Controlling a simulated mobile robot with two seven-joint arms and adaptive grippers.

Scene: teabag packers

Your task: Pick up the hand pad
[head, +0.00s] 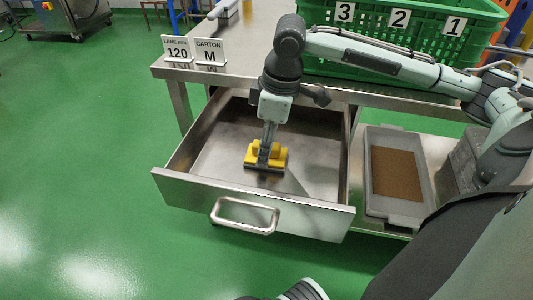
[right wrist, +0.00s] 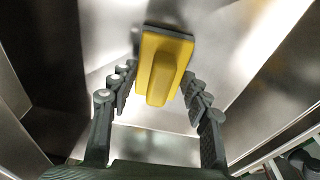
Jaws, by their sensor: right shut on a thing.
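The hand pad (head: 280,157) is a yellow block with a raised grip and a dark grey underside. It is inside the open steel drawer (head: 180,190), near the middle of its floor. My right gripper (head: 265,154) reaches down into the drawer and is shut on the pad. In the right wrist view the pad (right wrist: 174,48) shows its yellow grip between the fingers of my right gripper (right wrist: 160,78). I cannot tell whether the pad still touches the drawer floor. My left gripper is not in view.
A green crate (head: 470,50) is on top. A grey tray (head: 381,203) with brown contents lies right of the drawer.

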